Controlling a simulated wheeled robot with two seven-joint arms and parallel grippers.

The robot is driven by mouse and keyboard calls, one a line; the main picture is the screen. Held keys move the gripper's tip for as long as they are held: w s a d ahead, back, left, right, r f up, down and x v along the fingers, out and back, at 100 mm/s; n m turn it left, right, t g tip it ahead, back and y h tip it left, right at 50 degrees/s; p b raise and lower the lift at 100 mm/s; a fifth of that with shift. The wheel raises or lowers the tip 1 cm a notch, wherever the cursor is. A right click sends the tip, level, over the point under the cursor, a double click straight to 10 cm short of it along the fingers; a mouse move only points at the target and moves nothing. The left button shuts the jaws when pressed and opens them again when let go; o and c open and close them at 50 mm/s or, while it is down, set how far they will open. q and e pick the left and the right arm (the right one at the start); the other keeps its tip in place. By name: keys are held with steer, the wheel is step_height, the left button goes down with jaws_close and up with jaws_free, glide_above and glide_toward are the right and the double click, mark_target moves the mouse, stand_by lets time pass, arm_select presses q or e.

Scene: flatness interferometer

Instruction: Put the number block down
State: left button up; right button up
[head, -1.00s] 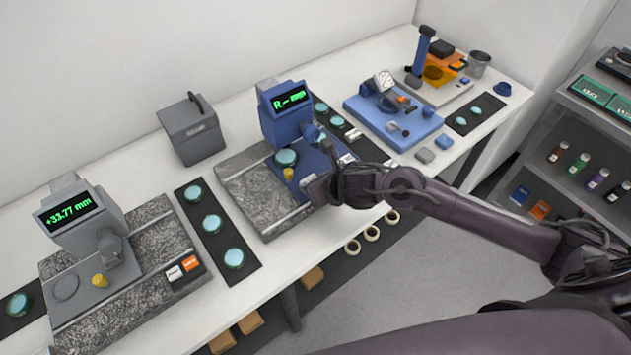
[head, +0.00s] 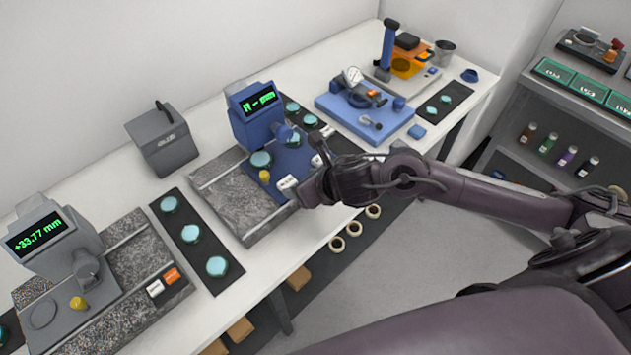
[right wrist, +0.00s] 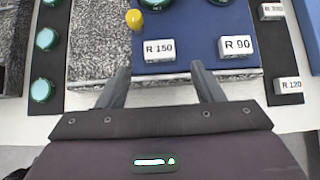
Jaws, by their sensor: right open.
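A white number block marked R 150 (right wrist: 158,49) stands on the blue plate (right wrist: 196,25), near its front edge, in the right wrist view. In the head view this block (head: 288,182) is just left of my right gripper (head: 308,190). A second white block, R 90 (right wrist: 238,47), stands to its right on the plate. My right gripper (right wrist: 161,85) is open and empty. Its two fingers point toward the R 150 block from the front, one to each side, and look apart from it. My left gripper is not in view.
A blue gauge (head: 258,112) with a green display stands behind the plate on a granite slab (head: 240,208). A yellow knob (right wrist: 134,18) is near R 150. Dark strips with green-rimmed discs (head: 192,234) lie either side. A grey gauge (head: 55,238) stands at left.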

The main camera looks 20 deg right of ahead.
steer(key=v, duration=0.6)
steer(key=shift+s, duration=0.1)
stand_by(0.3)
